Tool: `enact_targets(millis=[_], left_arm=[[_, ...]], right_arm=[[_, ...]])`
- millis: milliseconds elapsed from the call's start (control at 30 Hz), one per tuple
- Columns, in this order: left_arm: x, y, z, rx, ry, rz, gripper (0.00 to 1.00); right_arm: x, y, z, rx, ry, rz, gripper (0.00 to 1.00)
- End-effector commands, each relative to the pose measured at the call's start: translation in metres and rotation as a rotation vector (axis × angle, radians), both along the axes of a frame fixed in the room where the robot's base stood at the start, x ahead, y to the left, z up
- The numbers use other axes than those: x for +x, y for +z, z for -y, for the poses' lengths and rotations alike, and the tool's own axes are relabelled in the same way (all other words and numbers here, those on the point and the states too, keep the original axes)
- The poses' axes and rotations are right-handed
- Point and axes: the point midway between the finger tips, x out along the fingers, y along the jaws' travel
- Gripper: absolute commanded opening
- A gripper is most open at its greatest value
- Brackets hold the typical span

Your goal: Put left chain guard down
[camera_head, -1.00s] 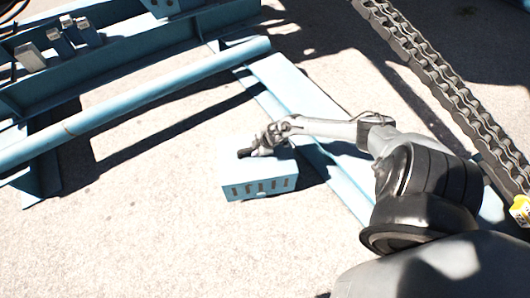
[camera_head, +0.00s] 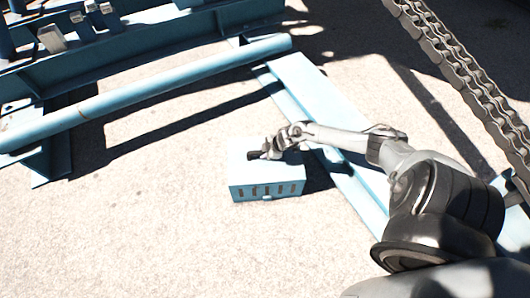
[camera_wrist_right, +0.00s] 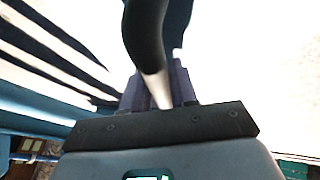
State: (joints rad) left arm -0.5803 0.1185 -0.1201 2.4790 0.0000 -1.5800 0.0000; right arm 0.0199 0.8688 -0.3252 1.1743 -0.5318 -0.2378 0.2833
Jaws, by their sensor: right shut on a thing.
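The chain guard (camera_head: 266,189) is a light blue box with a row of dark slots along its front face. It is upright, over the pale ground in the middle of the head view. My right gripper (camera_head: 265,154) is at its top and shut on its dark handle. In the right wrist view the black curved handle (camera_wrist_right: 146,35) runs between the fingers of my right gripper (camera_wrist_right: 158,88). I cannot tell whether the box's underside touches the ground. My left gripper is not in view.
A light blue flat beam (camera_head: 318,92) lies just right of the box, beside my right arm. A blue pipe (camera_head: 150,92) and frame (camera_head: 150,42) stand at the upper left. A heavy chain (camera_head: 470,85) runs down the right side. Ground left of and below the box is clear.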

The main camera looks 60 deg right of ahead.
Motion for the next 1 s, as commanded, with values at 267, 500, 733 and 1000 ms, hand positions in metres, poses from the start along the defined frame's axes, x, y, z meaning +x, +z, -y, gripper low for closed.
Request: enact_targets(millis=[267, 500, 733, 1000], left_arm=[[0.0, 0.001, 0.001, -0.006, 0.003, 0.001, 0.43], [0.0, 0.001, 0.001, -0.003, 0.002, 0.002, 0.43], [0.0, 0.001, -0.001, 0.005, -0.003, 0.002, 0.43], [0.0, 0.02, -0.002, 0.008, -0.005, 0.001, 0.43]], right_arm=[[0.002, 0.001, 0.001, 0.0, -0.001, 0.006, 0.0], [0.0, -0.001, 0.0, 0.0, 0.0, 0.0, 0.53], [0.0, 0.0, 0.0, 0.0, 0.0, 0.0, 0.53], [-0.01, 0.021, 0.001, -0.002, 0.0, -0.002, 0.53]])
